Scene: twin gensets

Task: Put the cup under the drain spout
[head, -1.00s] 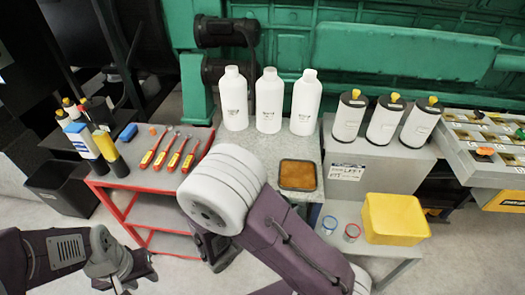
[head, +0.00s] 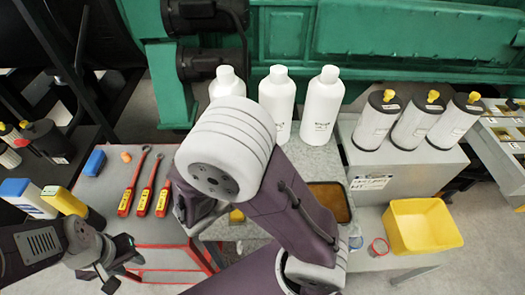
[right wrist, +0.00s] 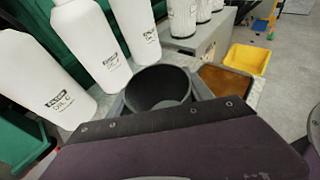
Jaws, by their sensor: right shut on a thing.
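In the right wrist view a dark grey round cup (right wrist: 158,88), open at the top, stands out just beyond my purple wrist housing, and my right gripper is shut on it. In the head view my right arm's big white joint covers most of that hand, and the cup cannot be made out. My left gripper (head: 122,268) is at the lower left, empty, with its fingers apart. I cannot make out the drain spout in either view.
A brown-filled tray (head: 332,198) lies right of my arm. Red-handled tools (head: 145,200) lie on the left cart. A yellow bin (head: 425,232) and canisters (head: 376,120) are at right.

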